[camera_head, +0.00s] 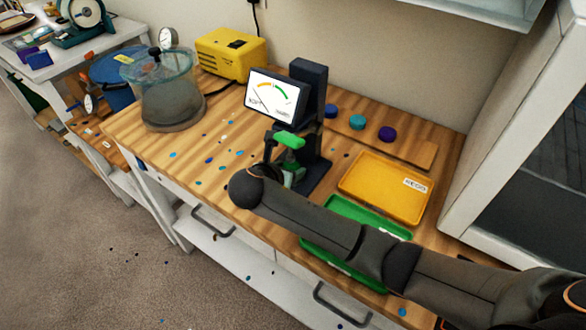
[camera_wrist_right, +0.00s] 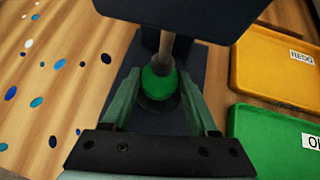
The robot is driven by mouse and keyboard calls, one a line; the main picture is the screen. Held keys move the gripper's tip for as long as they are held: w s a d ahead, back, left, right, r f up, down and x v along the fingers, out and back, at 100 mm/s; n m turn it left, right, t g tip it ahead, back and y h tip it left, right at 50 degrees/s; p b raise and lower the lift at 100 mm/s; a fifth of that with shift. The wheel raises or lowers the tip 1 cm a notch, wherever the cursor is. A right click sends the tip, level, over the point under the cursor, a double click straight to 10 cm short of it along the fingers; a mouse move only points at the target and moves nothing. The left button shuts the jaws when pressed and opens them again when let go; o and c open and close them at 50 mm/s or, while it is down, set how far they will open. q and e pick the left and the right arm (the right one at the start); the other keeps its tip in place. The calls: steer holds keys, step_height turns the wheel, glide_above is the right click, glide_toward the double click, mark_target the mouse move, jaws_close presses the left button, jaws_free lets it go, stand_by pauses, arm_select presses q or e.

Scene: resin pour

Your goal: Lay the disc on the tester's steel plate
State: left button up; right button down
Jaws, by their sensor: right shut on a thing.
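The tester (camera_head: 309,110) is a dark upright column with a gauge screen (camera_head: 274,96) and a dark base. My right gripper (camera_head: 287,178) is at the tester, low over its base. In the right wrist view my right gripper (camera_wrist_right: 160,85) is shut on a rounded green piece (camera_wrist_right: 158,84), seemingly the disc, between its greyish-green fingers. A grey rod comes down to the green piece from above. A dark round patch (camera_wrist_right: 158,107), perhaps the steel plate, shows just below it. I cannot tell whether the disc touches the plate. My left gripper is out of view.
A yellow REDO tray (camera_head: 375,172) and a green tray (camera_head: 333,252) lie right of the tester. Blue, teal and purple discs (camera_head: 386,134) stand behind. A clear chamber (camera_head: 165,90) and a yellow box (camera_head: 231,54) stand left. Colored spots mark the wood.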

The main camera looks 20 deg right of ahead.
steer(key=shift+s+a+r, duration=0.1)
steer(key=shift+s+r, duration=0.05)
steer(key=shift+c, duration=0.9)
jaws_free()
steer(key=p+v, duration=0.2)
steer(key=v, duration=1)
